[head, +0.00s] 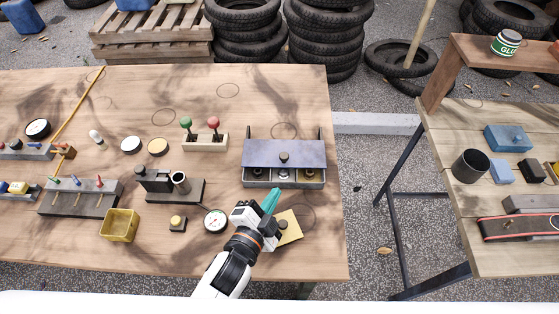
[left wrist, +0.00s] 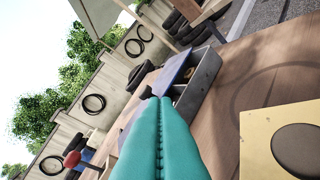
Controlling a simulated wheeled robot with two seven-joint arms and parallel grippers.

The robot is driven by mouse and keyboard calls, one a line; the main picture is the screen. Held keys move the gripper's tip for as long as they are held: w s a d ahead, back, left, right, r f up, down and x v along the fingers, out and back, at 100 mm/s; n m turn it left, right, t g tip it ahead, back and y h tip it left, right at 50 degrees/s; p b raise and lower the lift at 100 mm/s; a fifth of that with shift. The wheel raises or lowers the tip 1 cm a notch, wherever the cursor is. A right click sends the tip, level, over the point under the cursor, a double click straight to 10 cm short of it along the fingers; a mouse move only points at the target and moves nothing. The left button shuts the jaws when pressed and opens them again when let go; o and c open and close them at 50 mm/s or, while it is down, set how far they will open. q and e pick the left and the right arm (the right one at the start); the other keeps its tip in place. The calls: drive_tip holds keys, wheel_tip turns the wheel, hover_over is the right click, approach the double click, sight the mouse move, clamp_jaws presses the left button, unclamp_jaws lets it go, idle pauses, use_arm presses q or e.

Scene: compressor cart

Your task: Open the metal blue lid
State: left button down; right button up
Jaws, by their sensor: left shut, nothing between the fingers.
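The metal blue lid (head: 260,152) is a flat blue-grey panel with a dark knob (head: 284,157) on it. It lies over a grey metal box (head: 270,184), and several round dark parts show in the strip below its front edge. In the left wrist view the lid (left wrist: 173,72) looks tilted above the box (left wrist: 203,78). My left gripper (head: 275,192) has teal fingers, shut and empty, just in front of the box. In the left wrist view the fingers (left wrist: 160,100) point toward the box; I cannot tell whether they touch it. My right gripper is not in view.
A yellow plate with a dark disc (head: 291,232) lies beside my left gripper. A round gauge (head: 215,220) is left of it. A block with green and red knobs (head: 205,142) stands left of the box. The wooden table's (head: 328,215) right edge is close; a gap separates the second table.

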use_arm(q)
drive_tip(key=m+p, duration=0.1)
drive_tip(key=m, duration=0.2)
drive_tip(key=s+r+m+y+p, duration=0.1)
drive_tip(key=m, duration=0.2)
drive_tip(key=r+m+g+p, duration=0.1)
drive_tip(key=m, duration=0.2)
drive_tip(key=shift+s+d+r+m, duration=0.25)
drive_tip(key=shift+s+d+m, duration=0.05)
drive_tip(key=shift+s+d, duration=0.1)
wheel_tip(320, 180, up, 2)
drive_tip(key=s+m+g+y+p, duration=0.15)
drive_tip(key=m+p, duration=0.25)
drive_tip(key=m, duration=0.4)
drive_tip(key=m+y+p, duration=0.2)
drive_tip(key=m, duration=0.3)
approach(282, 154)
drive_tip(key=w+f, duration=0.2)
drive_tip(key=w+d+f, duration=0.1)
drive_tip(key=w+f, duration=0.1)
drive_tip(key=shift+w+d, duration=0.1)
drive_tip(key=shift+r, duration=0.1)
drive_tip(key=shift+w+p, duration=0.4)
drive_tip(key=shift+w, duration=1.95)
drive_tip(key=shift+s, duration=0.1)
